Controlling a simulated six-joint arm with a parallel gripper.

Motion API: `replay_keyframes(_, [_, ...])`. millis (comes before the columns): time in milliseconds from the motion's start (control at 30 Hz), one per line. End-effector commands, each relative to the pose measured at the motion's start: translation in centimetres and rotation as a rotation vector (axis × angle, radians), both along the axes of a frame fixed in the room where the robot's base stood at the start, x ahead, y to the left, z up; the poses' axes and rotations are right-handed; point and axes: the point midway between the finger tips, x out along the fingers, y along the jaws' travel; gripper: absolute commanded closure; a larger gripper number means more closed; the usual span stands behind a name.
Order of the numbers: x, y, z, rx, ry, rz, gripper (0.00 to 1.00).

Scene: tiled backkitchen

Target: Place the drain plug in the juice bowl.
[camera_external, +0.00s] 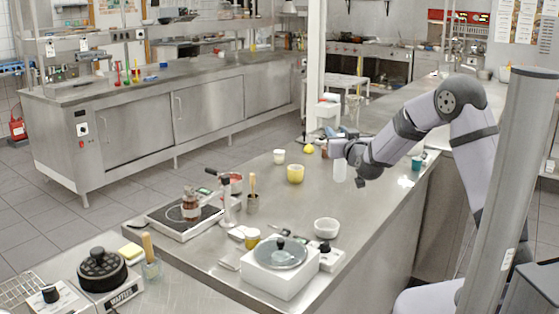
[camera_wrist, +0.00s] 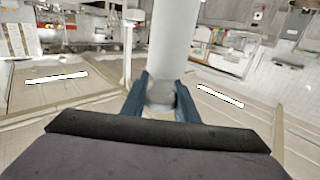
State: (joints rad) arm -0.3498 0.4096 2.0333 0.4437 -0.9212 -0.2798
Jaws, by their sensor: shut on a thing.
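My gripper (camera_external: 339,150) is over the right part of the steel counter, beyond the white bowl. Its blue fingers are shut on a white cylinder (camera_external: 340,171), which hangs upright beneath them. The same cylinder fills the upper middle of the wrist view (camera_wrist: 174,45), between the fingers (camera_wrist: 162,92). I cannot tell whether this cylinder is the drain plug, and I make out no other clear drain plug. A small white bowl (camera_external: 326,227) stands nearer on the counter, and a yellow bowl-like cup (camera_external: 295,173) stands left of my gripper. I cannot tell which is the juice bowl.
A white cup (camera_external: 279,156) and a yellow round thing (camera_external: 309,149) stand near the yellow cup. A lidded pan on a white unit (camera_external: 281,281) and a hotplate (camera_external: 183,222) occupy the near counter. Bare counter (camera_external: 345,205) lies between my gripper and the white bowl.

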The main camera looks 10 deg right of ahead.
Motion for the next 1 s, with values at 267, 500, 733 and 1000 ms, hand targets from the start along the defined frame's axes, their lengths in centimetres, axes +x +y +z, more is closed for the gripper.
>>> replay_keyframes(267, [-1.0, 3.7, 0.6, 0.002, -0.005, 0.063, 1.00])
replay_keyframes(500, [-4.5, 10.6, 3.6, 0.002, -0.005, 0.190, 1.00])
replay_keyframes(733, [-9.2, 14.5, 4.5, 0.001, -0.003, 0.260, 1.00])
replay_keyframes(1000, [-12.2, 11.8, 2.9, -0.001, 0.001, 0.168, 1.00])
